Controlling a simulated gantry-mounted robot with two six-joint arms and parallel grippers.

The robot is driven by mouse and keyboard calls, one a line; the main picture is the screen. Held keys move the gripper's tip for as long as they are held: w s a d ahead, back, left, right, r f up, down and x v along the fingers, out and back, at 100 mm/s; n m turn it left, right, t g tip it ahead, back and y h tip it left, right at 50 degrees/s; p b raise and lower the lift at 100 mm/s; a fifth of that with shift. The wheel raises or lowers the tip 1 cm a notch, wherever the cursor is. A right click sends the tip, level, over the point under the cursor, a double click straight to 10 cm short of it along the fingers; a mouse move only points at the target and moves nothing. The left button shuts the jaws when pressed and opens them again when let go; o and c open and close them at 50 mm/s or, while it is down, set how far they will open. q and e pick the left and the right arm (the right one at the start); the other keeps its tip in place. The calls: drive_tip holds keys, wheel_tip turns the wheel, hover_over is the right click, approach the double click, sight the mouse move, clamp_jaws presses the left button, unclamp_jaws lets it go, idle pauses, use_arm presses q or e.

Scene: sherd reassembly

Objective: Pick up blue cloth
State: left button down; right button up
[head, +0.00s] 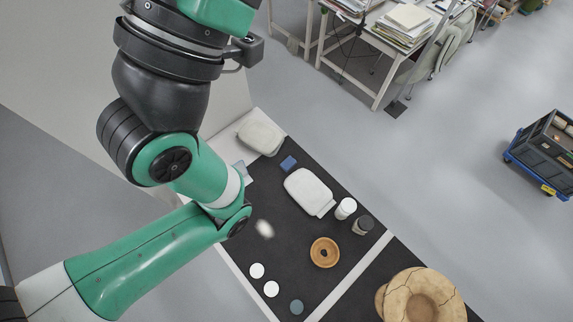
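A small blue piece that looks like a folded cloth (288,162) lies flat on the dark mat near its far end, just up and left of a white padded thing. No gripper shows in the head view. A green and black arm comes in from the left and bends up out of the top edge, so its gripper cannot be seen. No part of the right arm is visible. Nothing is seen touching the blue cloth.
The white padded thing (308,191), a white jar (345,208), a dark jar (362,225) and a tan ring (324,252) stand on the mat. A cracked pot (422,300) is at lower right. Several small discs lie near the front. The arm hides the mat's left side.

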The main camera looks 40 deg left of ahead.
idle(0.4)
use_arm(q)
unclamp_jaws()
idle(0.4)
